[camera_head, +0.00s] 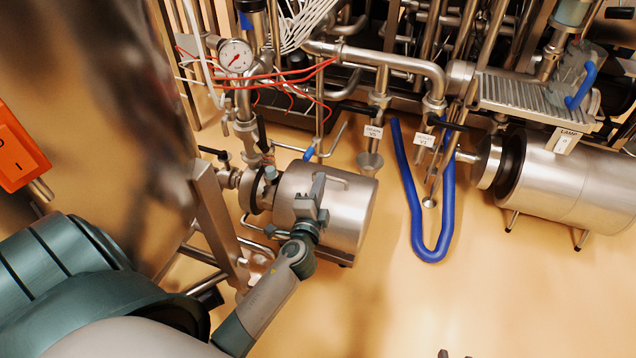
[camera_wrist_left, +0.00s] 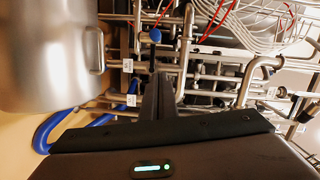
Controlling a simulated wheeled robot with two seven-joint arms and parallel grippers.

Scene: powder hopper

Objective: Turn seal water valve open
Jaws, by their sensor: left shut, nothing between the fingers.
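A small valve with a blue handle (camera_head: 308,153) sits on a thin pipe just behind the steel pump body in the head view. A blue-tipped handle (camera_wrist_left: 155,36), which looks like the same valve, stands ahead of my fingers in the left wrist view. I read no label marking it as the seal water valve. My left gripper (camera_head: 319,182) is shut and empty. In the head view it overlaps the steel pump body, its fingers pointing up toward the blue handle. A gap shows between fingertips and handle in both views.
The steel pump body (camera_head: 345,215) lies close beside the left gripper. A pressure gauge (camera_head: 235,57) and thin red lines are at upper left. A blue hose (camera_head: 418,225) hangs in a loop right of the pump. A larger steel cylinder (camera_head: 575,180) is at right. The lower middle floor is clear.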

